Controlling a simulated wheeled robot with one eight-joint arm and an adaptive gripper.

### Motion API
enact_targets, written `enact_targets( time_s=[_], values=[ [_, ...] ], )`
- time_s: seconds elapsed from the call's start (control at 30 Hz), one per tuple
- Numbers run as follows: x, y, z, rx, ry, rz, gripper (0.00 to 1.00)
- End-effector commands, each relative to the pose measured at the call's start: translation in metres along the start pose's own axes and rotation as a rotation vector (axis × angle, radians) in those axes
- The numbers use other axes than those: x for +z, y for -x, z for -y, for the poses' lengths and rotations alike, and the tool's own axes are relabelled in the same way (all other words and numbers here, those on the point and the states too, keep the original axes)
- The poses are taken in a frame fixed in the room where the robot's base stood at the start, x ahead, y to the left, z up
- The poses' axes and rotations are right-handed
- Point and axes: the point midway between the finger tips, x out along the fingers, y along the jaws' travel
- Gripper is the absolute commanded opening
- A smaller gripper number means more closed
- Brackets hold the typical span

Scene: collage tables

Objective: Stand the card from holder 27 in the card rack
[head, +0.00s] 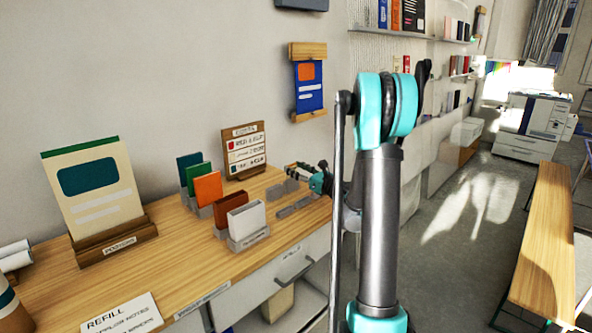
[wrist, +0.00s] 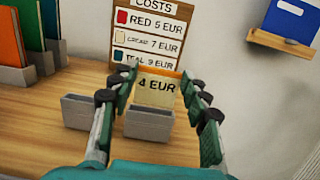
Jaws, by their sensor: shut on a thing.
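My gripper (wrist: 160,76) has a finger on each side of a cream card (wrist: 157,92) with "4 EUR" on it, and it is shut on this card. The card is upright, directly behind or in a small grey holder (wrist: 148,124); I cannot tell whether its lower edge is inside. In the head view my gripper (head: 300,169) is low over the far end of the wooden table, and the card cannot be made out. Grey holders (head: 275,192) lie near it. No number 27 is legible, and I cannot tell which one is the card rack.
A wooden COSTS sign (head: 244,147) stands against the wall behind the holders. Several coloured cards (head: 208,188) stand in grey holders to its left. A poster stand (head: 115,243) and a REFILL sheet (head: 123,318) are further left. The table (head: 185,250) has free room in front.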

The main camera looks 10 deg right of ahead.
Motion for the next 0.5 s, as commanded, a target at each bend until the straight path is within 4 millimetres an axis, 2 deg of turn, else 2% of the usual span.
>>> enact_targets(
  time_s=[0.5],
  values=[
    [-0.0055, 0.0000, 0.0004, 0.000, 0.000, 0.000, 0.35]
  ],
)
